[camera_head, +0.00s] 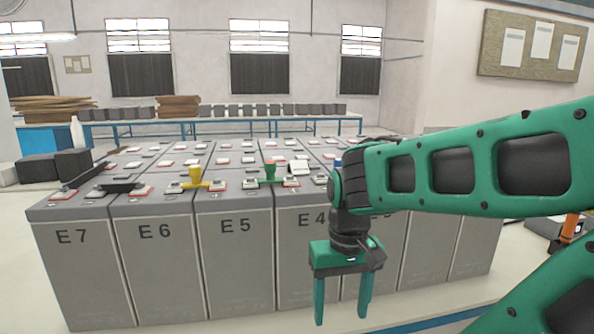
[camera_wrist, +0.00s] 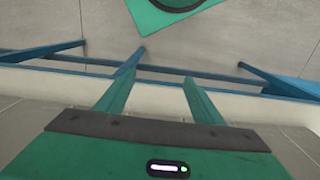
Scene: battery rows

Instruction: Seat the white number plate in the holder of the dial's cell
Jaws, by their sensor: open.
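My gripper (camera_head: 341,314) hangs pointing down in front of the battery row, its two green fingers apart with nothing between them. The fingers also show apart and empty in the wrist view (camera_wrist: 160,84). A white raised piece (camera_head: 299,167), perhaps the number plate, is on top of the cells behind the E4 face; it is too small to be sure. The grey battery cells (camera_head: 234,257) carry the labels E7, E6, E5 and E4, left to right; the ones further right are partly behind my arm. I cannot make out a dial or the plate holder.
A yellow fitting (camera_head: 195,178) and a green fitting (camera_head: 269,172) stand on the cell tops. Dark bars (camera_head: 84,173) lie at the left end. A white bottle (camera_head: 77,133) and dark boxes (camera_head: 55,166) stand beyond. A blue-framed bench (camera_head: 230,127) runs along the back.

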